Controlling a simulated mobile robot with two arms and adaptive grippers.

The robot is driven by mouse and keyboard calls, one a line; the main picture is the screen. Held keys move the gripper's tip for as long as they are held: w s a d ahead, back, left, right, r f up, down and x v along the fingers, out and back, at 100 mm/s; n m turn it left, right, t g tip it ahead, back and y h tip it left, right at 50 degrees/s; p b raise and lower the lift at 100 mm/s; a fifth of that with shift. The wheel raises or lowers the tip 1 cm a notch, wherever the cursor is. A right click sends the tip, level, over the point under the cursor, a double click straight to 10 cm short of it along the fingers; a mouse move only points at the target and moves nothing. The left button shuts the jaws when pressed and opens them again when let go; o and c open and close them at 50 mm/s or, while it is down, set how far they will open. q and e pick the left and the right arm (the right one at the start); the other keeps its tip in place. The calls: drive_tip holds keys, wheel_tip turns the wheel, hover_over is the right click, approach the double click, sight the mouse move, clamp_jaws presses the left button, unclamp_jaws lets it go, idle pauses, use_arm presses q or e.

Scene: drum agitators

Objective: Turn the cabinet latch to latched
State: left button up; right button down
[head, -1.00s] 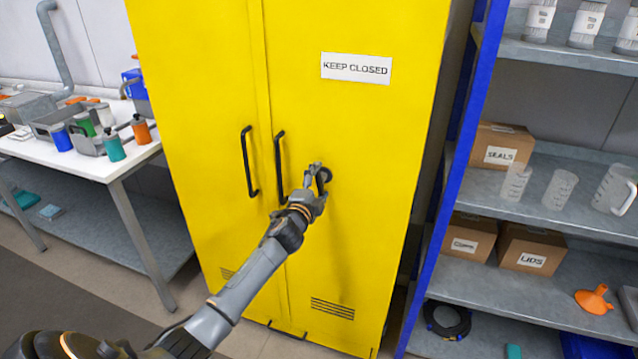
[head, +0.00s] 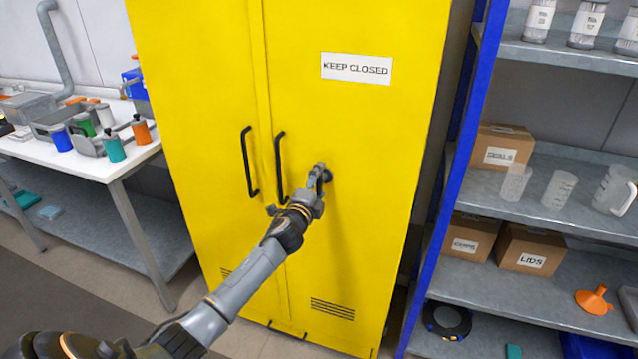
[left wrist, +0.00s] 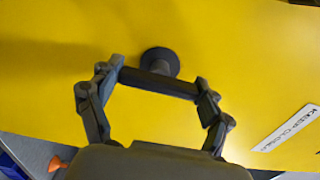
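The cabinet latch (head: 327,176) is a dark knob with a bar on the right door of the tall yellow cabinet (head: 376,130). In the left wrist view its round base (left wrist: 160,62) shows behind the bar (left wrist: 158,84). My left gripper (head: 319,178) is at the latch and partly hides it in the head view. In the left wrist view its fingertips (left wrist: 157,80) sit at the two ends of the bar, with the bar spanning between them. The bar's exact angle on the door is hard to tell. My right gripper is not in view.
Two black door handles (head: 249,162) stand left of the latch. A "KEEP CLOSED" sign (head: 356,68) is above it. A workbench (head: 125,168) with bottles is at the left, and a blue-framed shelf (head: 462,150) stands close on the right. Both doors look shut.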

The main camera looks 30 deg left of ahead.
use_arm(q)
drive_tip(key=o, duration=0.4)
drive_tip(key=shift+c, duration=0.2)
drive_tip(key=shift+s, duration=0.1)
drive_tip(key=v, duration=1.1)
drive_tip(key=shift+s, duration=0.4)
drive_tip(key=shift+f, duration=0.2)
